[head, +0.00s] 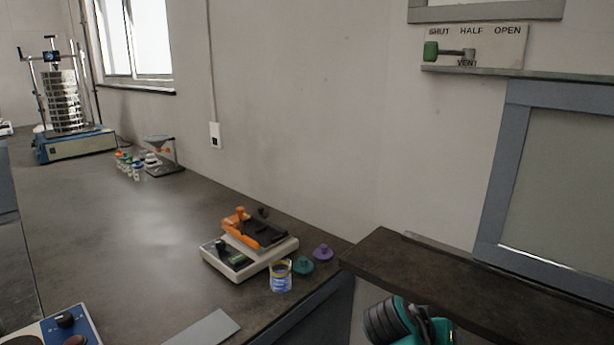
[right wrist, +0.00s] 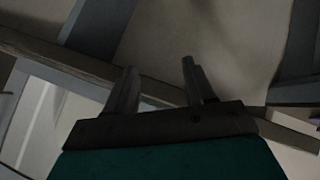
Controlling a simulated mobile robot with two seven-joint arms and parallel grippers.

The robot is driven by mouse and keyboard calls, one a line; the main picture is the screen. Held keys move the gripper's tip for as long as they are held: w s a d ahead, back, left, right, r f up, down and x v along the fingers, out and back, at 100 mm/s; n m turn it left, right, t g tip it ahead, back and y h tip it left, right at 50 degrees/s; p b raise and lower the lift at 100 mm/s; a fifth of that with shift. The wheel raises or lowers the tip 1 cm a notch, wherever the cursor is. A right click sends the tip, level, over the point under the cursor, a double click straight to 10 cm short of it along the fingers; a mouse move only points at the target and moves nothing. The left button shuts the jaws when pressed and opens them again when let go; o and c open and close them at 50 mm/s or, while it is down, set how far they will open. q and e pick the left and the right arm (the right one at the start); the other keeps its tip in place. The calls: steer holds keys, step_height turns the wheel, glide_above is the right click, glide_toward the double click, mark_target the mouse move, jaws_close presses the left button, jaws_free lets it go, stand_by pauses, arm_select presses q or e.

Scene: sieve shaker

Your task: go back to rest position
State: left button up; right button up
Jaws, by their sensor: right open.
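My right arm (head: 405,322), teal and black, shows at the bottom right of the head view, in front of the dark ledge. In the right wrist view my right gripper (right wrist: 158,84) has its two dark fingers apart, with nothing between them. Behind the fingers are a pale wall and dark beam-like edges. My left gripper is not in the head view.
A dark ledge (head: 465,288) runs beside my right arm, below a blue-grey frame (head: 501,165). The bench's middle is clear.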

steer(key=s+f+n+y, duration=0.3)
steer(key=s+f+y, duration=0.35)
steer(key=s, duration=0.85)
steer(key=s+a+n+g+y, duration=0.1)
steer(key=s+a+n+y, duration=0.2)
steer(key=s, duration=0.9)
steer(key=w+a+f+n+t, duration=0.1)
steer(key=w+a+f+t, duration=0.2)
steer(key=w+f+t, duration=0.4)
steer(key=shift+w+f+y, duration=0.45)
steer(key=shift+w+f, duration=0.1)
steer(key=shift+f, duration=0.2)
steer(key=shift+a, duration=0.1)
steer(key=shift+c, duration=0.2)
